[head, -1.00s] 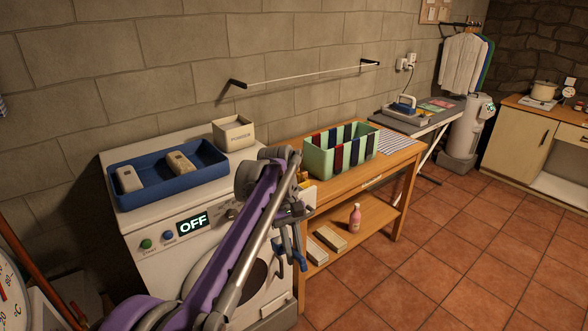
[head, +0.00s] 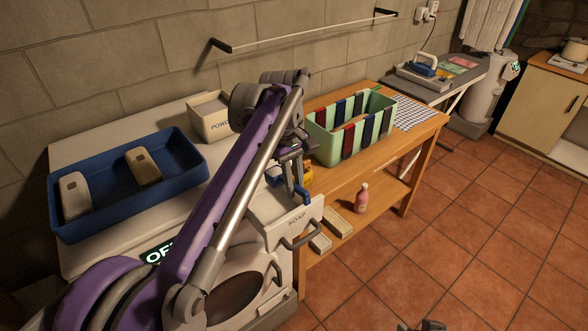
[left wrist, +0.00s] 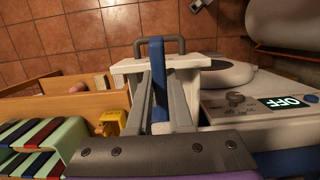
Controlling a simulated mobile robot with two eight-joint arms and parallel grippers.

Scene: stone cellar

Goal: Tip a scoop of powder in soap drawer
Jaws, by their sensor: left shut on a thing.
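My left gripper (head: 293,168) is shut on a blue scoop (head: 301,193), whose blue bar stands between the fingers in the left wrist view (left wrist: 157,80). The scoop's bowl and any powder in it cannot be made out. The white soap drawer (head: 290,222), labelled SOAP, juts out at the washer's upper right, with a grey handle. The gripper and scoop are over or just behind its front; contact cannot be told. The drawer's inside is mostly hidden. The cream powder box (head: 219,126) stands at the washer's back. My right gripper (head: 422,326) barely shows at the bottom edge.
A blue tray (head: 110,218) with two pale objects is on the washer. A wooden table (head: 388,160) at right bears a green divided bin (head: 322,147) and a yellow object (left wrist: 112,122). A pink bottle (head: 362,197) is on its lower shelf. The tiled floor in front is clear.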

